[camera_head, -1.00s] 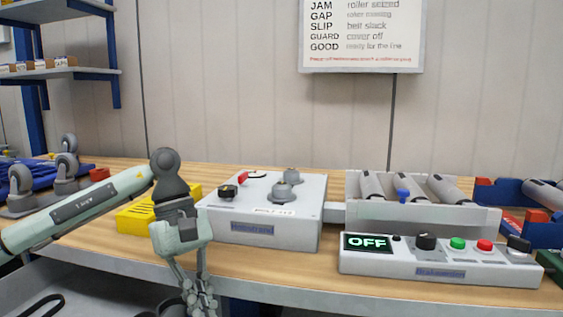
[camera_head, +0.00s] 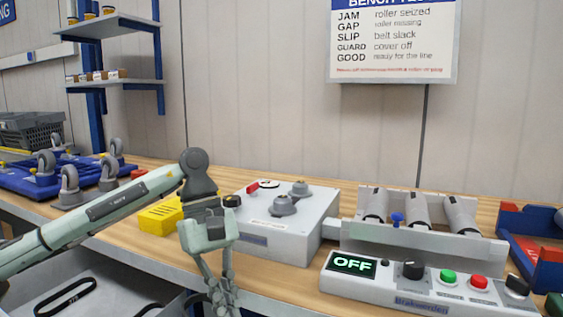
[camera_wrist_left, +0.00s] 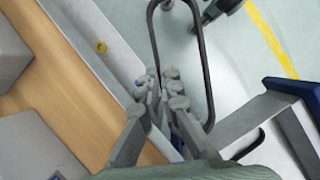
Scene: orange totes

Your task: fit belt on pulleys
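Two grey pulleys, a larger near one (camera_head: 284,206) and a smaller far one (camera_head: 300,188), stand on top of the light grey box (camera_head: 262,240) in the head view. My left gripper (camera_head: 222,297) is in front of the box's left side, below its top, pointing down over the bench's front edge. In the left wrist view its fingers (camera_wrist_left: 162,88) are closed around a black belt (camera_wrist_left: 205,70), which forms a long loop. Only a dark sliver of that belt shows beside the fingers in the head view. My right gripper is not in view.
A black belt (camera_head: 66,297) lies in the grey drawer below the bench. A yellow block (camera_head: 160,217) sits left of the box. A control panel reading OFF (camera_head: 385,285) and a roller unit (camera_head: 425,240) stand right. A red lever (camera_head: 252,188) is on the box.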

